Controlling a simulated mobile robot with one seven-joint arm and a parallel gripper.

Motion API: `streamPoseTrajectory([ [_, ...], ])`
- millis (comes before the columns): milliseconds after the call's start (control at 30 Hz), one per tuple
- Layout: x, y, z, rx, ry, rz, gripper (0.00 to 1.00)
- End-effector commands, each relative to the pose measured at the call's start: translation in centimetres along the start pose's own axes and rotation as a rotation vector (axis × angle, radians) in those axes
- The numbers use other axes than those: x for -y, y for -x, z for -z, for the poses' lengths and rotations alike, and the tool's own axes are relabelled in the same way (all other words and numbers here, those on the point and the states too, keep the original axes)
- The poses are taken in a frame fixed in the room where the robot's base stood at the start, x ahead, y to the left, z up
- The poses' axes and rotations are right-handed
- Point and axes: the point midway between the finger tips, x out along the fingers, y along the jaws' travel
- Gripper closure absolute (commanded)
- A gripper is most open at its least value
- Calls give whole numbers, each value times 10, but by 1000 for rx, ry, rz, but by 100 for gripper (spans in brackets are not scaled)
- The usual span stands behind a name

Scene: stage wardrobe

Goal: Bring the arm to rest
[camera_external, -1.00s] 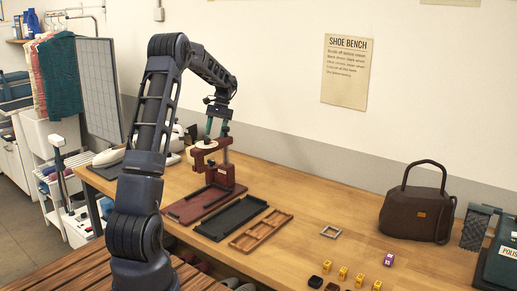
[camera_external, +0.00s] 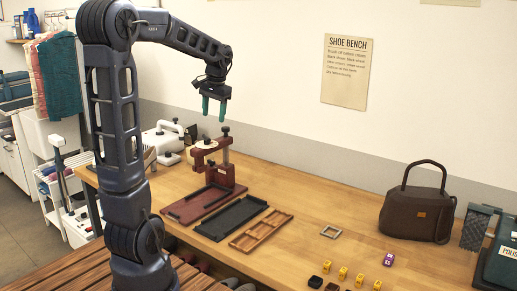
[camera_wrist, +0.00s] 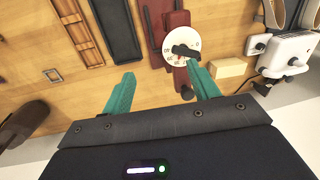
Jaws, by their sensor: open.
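My gripper (camera_external: 213,109) is raised in the air above the back part of the bench. Its two green fingers point down and stand apart, with nothing between them. In the wrist view my gripper (camera_wrist: 162,90) is open too. Below it stands a dark red press-like stand (camera_external: 226,165) with a round white dial (camera_wrist: 181,50) on top. The fingers are clear of the stand. My arm is bent, its elbow high at the left of the outside view.
On the bench (camera_external: 300,250) lie a dark red tray (camera_external: 183,214), a black tray (camera_external: 215,233) and a brown divided frame (camera_external: 242,245). A brown bag (camera_external: 412,213) stands right. Several yellow blocks (camera_external: 343,273) and a purple block (camera_external: 389,259) lie in front. A white appliance (camera_wrist: 287,50) stands behind.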

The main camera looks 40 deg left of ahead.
Motion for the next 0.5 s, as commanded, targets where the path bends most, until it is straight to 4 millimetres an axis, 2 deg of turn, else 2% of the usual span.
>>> streamPoseTrajectory([
  [33, -10, 6, -14, -22, -5, -3, 40],
  [200, -36, 18, -54, -91, -10, -19, 40],
  [500, -77, 24, -128, -207, -20, -58, 40],
])
